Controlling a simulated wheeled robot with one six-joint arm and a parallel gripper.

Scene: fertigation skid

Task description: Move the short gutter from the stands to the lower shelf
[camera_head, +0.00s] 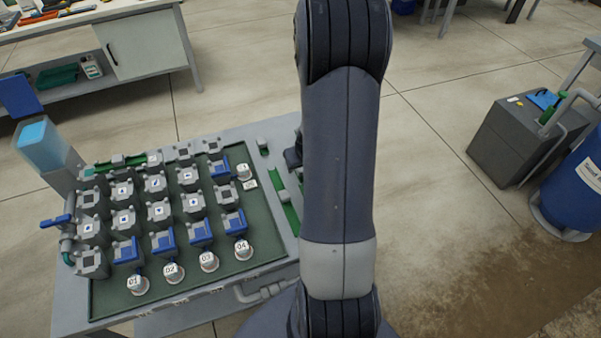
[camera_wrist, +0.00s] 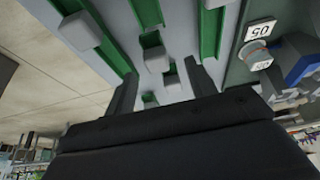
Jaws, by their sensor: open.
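Green gutter pieces lie along the right edge of the skid top in the head view, partly hidden by my arm; one piece (camera_head: 291,217) shows beside it. In the wrist view a green gutter (camera_wrist: 150,40) runs between two others and has small grey stands (camera_wrist: 156,58) along it; I cannot tell for sure that it is the short one. My gripper (camera_wrist: 160,82) is open, its two dark fingers on either side of this green and grey row. I see no contact. I cannot make out which surface is the lower shelf.
The green tray (camera_head: 185,293) holds several grey and blue blocks and numbered cups. Another green gutter (camera_head: 112,165) lies at the tray's back.

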